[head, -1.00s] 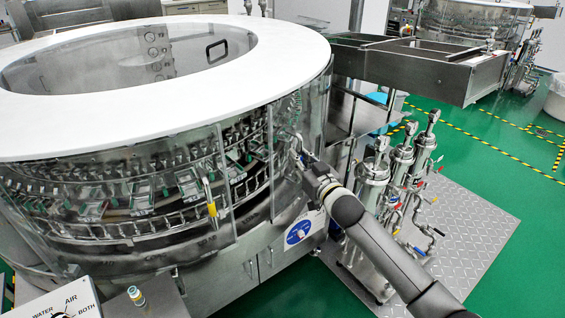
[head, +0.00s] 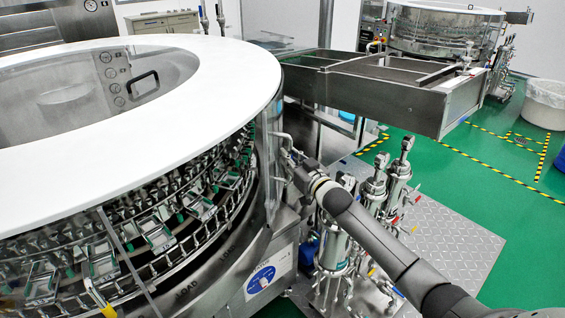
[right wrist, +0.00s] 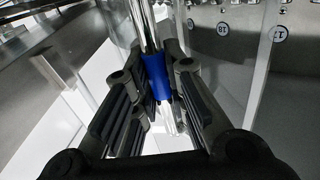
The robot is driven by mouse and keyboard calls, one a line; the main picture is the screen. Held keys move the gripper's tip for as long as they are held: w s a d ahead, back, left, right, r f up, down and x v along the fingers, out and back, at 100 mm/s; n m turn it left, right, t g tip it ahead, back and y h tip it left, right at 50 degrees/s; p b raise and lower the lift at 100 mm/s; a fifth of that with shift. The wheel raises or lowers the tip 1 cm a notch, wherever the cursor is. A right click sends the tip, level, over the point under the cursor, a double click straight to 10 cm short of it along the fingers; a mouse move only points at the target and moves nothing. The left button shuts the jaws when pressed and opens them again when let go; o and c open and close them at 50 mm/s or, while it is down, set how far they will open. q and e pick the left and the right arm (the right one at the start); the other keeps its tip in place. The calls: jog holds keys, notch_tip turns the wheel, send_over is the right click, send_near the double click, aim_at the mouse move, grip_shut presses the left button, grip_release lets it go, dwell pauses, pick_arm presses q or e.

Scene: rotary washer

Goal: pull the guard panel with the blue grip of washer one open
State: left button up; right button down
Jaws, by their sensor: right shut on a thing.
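Washer one (head: 60,170) is the large round machine with a white top ring at the left of the head view. My right gripper (head: 287,158) is at the clear guard panel (head: 268,165) on its right side, around an upright metal handle (head: 281,137). In the right wrist view, my right gripper (right wrist: 157,100) has its fingers on both sides of the blue grip (right wrist: 157,76), shut on it. The blue itself is hidden by the gripper in the head view. My left gripper is in neither view.
Another panel has a yellow grip (head: 101,299) at the lower left. Metal cylinders with valves (head: 373,190) stand close beside my right arm on a tread plate (head: 455,245). A steel trough (head: 390,85) extends behind. Green floor is open at the right.

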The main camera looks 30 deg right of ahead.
jog(key=shift+w+d, duration=0.35)
jog(key=shift+d, duration=0.05)
jog(key=c, duration=1.4)
grip_release()
jog(key=shift+c, duration=0.2)
jog(key=s, duration=1.2)
jog(key=shift+d, duration=0.25)
